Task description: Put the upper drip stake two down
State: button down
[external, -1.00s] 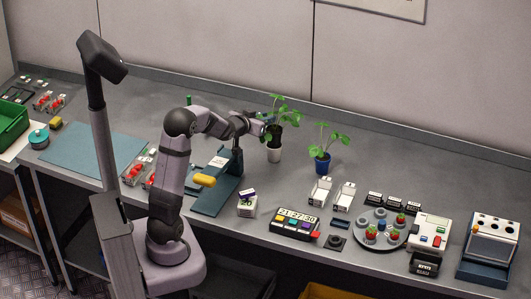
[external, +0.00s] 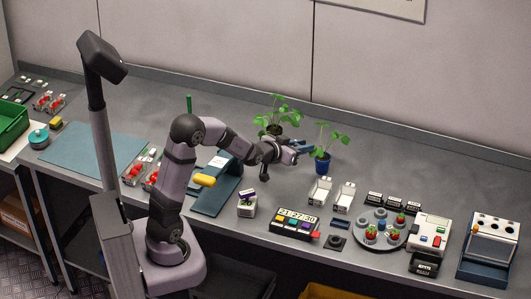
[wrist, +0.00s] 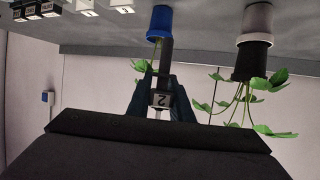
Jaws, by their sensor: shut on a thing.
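My gripper (external: 304,147) is beside the plant in the blue pot (external: 322,166). In the wrist view its dark blue fingers (wrist: 160,95) are shut on the drip stake (wrist: 161,100), which bears a label "2". The stake's dark shaft points at the blue pot (wrist: 160,20); I cannot tell whether its tip touches the soil. A white-and-black pot (wrist: 255,42) with a leafy plant stands to the right in the wrist view. In the external view its plant (external: 276,112) shows behind my arm, and its pot is mostly hidden.
Two white holders (external: 331,192) stand in front of the blue pot. A teal stand (external: 220,187) is left of my wrist. The back wall is close behind the plants.

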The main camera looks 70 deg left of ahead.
jog(key=shift+f+p, duration=0.65)
jog(key=shift+f, duration=4.35)
jog(key=shift+f, duration=0.1)
jog(key=shift+f, duration=0.15)
jog(key=c, duration=1.6)
grip_release()
jog(key=shift+r, duration=0.2)
